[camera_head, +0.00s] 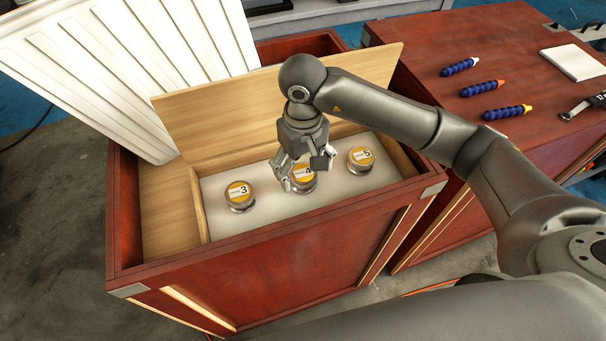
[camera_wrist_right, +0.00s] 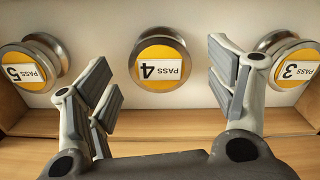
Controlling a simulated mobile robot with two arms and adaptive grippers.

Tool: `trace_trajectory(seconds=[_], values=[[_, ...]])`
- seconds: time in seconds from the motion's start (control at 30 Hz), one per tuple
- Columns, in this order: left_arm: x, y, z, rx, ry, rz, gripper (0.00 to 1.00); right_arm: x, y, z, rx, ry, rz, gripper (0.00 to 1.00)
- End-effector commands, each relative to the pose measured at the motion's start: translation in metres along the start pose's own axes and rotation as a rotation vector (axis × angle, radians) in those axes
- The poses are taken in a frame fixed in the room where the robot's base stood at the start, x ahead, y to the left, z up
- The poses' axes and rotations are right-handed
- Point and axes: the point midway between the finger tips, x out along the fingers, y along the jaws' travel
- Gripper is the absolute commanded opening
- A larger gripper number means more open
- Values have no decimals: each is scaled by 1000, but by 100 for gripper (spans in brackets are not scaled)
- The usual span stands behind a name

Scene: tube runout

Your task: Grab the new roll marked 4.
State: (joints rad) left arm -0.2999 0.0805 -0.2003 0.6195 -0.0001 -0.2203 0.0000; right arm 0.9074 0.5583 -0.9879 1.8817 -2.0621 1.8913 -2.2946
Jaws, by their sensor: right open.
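The roll marked 4 (camera_head: 304,178) stands in the middle of a row of rolls on the white floor of a wooden compartment. In the right wrist view the roll marked 4 (camera_wrist_right: 160,62) shows its yellow label with a white "PASS 4" tag, upside down, between and beyond the fingers. My right gripper (camera_head: 303,170) is over it, pointing down, and partly hides it in the head view. In the right wrist view its fingers (camera_wrist_right: 165,85) are spread and hold nothing. My left gripper is not in view.
Roll 3 (camera_head: 239,195) and roll 5 (camera_head: 360,159) stand on either side of roll 4. The compartment's wooden back board (camera_head: 220,110) and the red chest rim (camera_head: 290,220) surround them.

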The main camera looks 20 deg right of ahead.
Motion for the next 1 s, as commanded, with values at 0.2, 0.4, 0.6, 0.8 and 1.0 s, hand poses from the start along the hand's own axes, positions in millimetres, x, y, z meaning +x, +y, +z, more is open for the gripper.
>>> trace_trajectory(seconds=[0.2,0.4,0.6,0.8,1.0], values=[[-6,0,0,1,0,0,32,26,0,1,1,-1,-2,78],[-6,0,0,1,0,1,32,30,0,0,0,2,-1,78],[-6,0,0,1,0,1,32,30,0,0,1,2,-1,63],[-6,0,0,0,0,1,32,30,0,0,1,1,-1,38],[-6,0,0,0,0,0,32,30,0,0,1,1,0,12]])
